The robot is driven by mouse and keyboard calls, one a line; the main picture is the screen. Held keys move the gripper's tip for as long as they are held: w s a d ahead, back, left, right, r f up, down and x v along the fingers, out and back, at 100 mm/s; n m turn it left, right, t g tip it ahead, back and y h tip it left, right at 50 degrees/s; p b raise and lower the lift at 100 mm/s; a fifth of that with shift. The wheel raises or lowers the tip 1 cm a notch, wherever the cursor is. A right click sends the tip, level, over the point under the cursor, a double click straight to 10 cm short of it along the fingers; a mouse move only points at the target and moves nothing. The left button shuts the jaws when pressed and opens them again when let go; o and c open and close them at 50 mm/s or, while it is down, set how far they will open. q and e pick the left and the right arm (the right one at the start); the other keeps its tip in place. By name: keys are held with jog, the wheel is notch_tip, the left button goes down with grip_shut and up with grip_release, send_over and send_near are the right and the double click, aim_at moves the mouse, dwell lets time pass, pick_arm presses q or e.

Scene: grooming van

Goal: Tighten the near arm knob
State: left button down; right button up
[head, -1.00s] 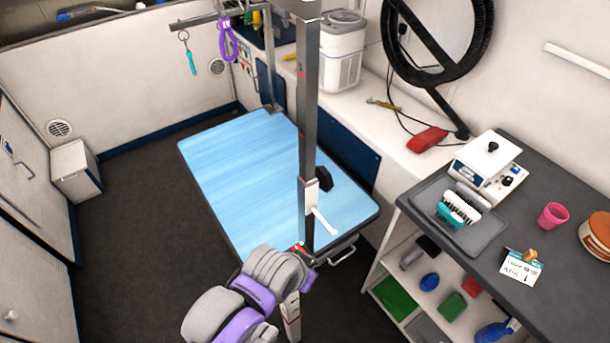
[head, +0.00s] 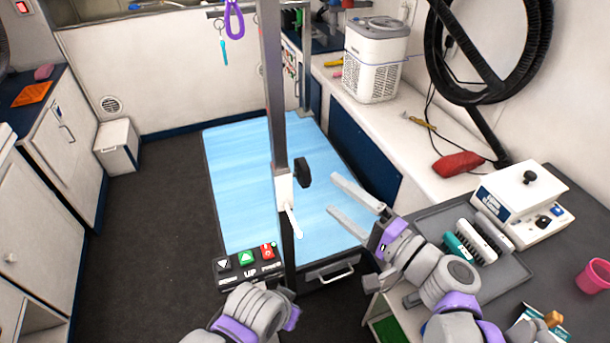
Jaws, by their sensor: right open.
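The near upright post (head: 274,90) rises in front of the blue grooming table. A white clamp block (head: 284,187) sits on it, with a black knob (head: 303,172) on its right side and a white lever (head: 294,220) angling down below. My right gripper (head: 331,193) is open and empty. Its two fingers point left towards the knob, with a visible gap between fingertips and knob. My left arm shows at the bottom centre, near the foot of the post; its fingers do not show.
The blue table top (head: 235,175) is bare. A button panel (head: 247,262) is at its near edge. On the right, a grey counter holds a tray (head: 425,220) with brushes, a white device (head: 520,205) and a pink cup (head: 594,276). Dark floor (head: 150,220) is clear at left.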

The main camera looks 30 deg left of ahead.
aim_at(309, 170)
jog(key=x, duration=0.9)
jog(key=shift+a+r, duration=0.1)
jog(key=shift+a, duration=0.3)
jog(key=c, duration=1.2)
jog(key=shift+r+m+h+p, duration=0.3)
jog(key=shift+h+p, duration=0.3)
jog(key=shift+p, duration=0.25)
jog(key=m+g+h+p, duration=0.1)
jog(key=g+h+p, duration=0.1)
jog(key=h+p, duration=0.1)
jog(key=shift+w+h+p, duration=0.1)
jog(key=shift+h+p, duration=0.2)
jog(key=shift+p, duration=0.35)
jog(key=shift+f+m+g+h+p, duration=0.15)
jog(key=shift+m+g+h+p, duration=0.6)
jog(key=shift+h+p, duration=0.65)
jog(key=shift+g, duration=0.25)
